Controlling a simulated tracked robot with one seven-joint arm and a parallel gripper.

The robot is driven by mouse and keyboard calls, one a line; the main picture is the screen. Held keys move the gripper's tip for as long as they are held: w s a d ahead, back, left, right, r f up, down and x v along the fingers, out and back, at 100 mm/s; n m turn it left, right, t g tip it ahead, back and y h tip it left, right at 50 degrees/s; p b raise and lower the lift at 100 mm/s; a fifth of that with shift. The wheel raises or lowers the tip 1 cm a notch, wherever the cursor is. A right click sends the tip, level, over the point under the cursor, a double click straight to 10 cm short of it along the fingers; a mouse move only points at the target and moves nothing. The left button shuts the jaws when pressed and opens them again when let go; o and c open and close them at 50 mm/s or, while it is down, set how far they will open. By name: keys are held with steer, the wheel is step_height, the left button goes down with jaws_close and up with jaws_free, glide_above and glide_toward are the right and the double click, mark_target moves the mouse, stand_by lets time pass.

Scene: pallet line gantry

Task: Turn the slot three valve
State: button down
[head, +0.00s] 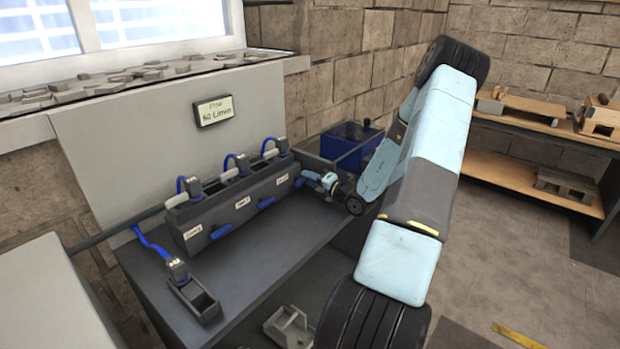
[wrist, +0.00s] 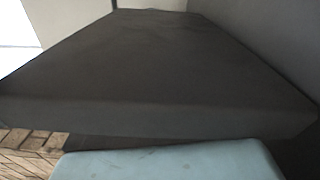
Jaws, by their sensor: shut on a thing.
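A dark grey manifold block (head: 240,205) with three labelled slots stands on the bench. Blue valve handles stick out along its front: one near the left label (head: 221,231), one in the middle (head: 267,203). The slot three valve (head: 299,183) is the blue handle at the right end, mostly covered by my gripper (head: 309,180). My gripper is shut on that handle; its fingertips are small in the head view. In the wrist view a dark grey surface fills the middle and hides the fingers and handle.
A display (head: 214,110) reading about 50 L/min is on the panel above. Grey connectors with blue hoses sit atop the block. A loose connector stands in a small holder (head: 195,299) at the front left. A blue bin (head: 350,147) is behind my arm.

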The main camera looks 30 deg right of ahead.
steer(key=shift+w+d+f+m, duration=0.1)
steer(key=shift+d+f+m, duration=0.05)
steer(key=shift+m, duration=0.6)
steer(key=shift+d+f+m, duration=0.15)
steer(key=shift+m, duration=0.6)
steer(key=c, duration=1.4)
jaws_free()
steer(key=shift+f, duration=0.1)
steer(key=shift+o, duration=1.4)
steer(key=shift+a, duration=0.15)
steer(key=v, duration=1.3)
steer(key=shift+s, duration=0.4)
